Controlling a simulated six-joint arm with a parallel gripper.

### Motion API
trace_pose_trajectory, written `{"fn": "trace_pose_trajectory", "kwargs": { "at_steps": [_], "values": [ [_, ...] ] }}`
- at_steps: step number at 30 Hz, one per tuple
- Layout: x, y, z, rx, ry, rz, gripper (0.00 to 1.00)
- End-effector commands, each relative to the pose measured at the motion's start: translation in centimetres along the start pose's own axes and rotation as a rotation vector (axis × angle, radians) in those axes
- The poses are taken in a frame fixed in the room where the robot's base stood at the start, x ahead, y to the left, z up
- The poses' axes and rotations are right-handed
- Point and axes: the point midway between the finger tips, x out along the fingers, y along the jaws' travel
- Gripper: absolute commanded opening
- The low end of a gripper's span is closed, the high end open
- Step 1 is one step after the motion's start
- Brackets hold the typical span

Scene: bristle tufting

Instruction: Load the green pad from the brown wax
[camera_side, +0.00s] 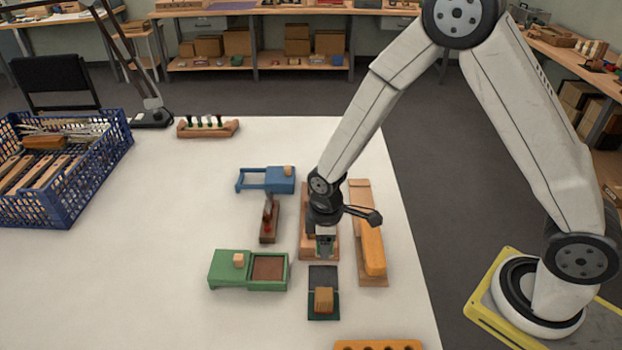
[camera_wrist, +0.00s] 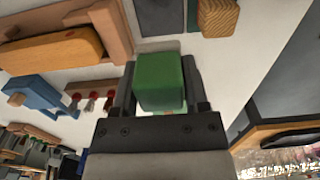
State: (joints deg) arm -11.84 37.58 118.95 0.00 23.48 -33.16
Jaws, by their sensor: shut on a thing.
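My gripper (camera_side: 325,250) is shut on the green pad (camera_wrist: 160,82), a small block held between the two fingers in the wrist view. In the side view the fingers largely hide the pad. My gripper points down over a wooden holder (camera_side: 305,251). The brown wax (camera_side: 269,268) is a square patch in the right part of the green box (camera_side: 250,284), to the left of my gripper. The box's green lid (camera_side: 222,268), with a wooden knob, sits at its left, and the wax is uncovered.
A blue box (camera_side: 279,182) and a small brown stand (camera_side: 267,235) lie left of my arm. An orange bar (camera_side: 370,245) in a wooden tray lies to the right. A wooden block (camera_side: 323,299) rests on a dark plate in front. A blue crate (camera_side: 60,190) stands far left.

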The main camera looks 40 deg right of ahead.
Motion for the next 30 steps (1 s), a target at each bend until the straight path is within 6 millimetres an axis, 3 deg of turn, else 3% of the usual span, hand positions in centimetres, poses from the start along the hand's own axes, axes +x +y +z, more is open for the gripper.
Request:
{"fn": "trace_pose_trajectory", "kwargs": {
  "at_steps": [5, 6, 9, 10, 20, 30],
  "values": [
    [0.0, 0.0, 0.0, 0.000, 0.000, 0.000, 0.00],
    [0.0, 0.0, 0.0, 0.000, 0.000, 0.000, 0.48],
    [0.0, 0.0, 0.0, 0.000, 0.000, 0.000, 0.16],
    [0.0, 0.0, 0.0, 0.000, 0.000, 0.000, 0.11],
    [0.1, 0.2, -1.4, -0.001, 0.001, 0.001, 0.10],
    [0.4, 0.8, -7.0, -0.003, 0.002, 0.001, 0.10]
  ]
}}
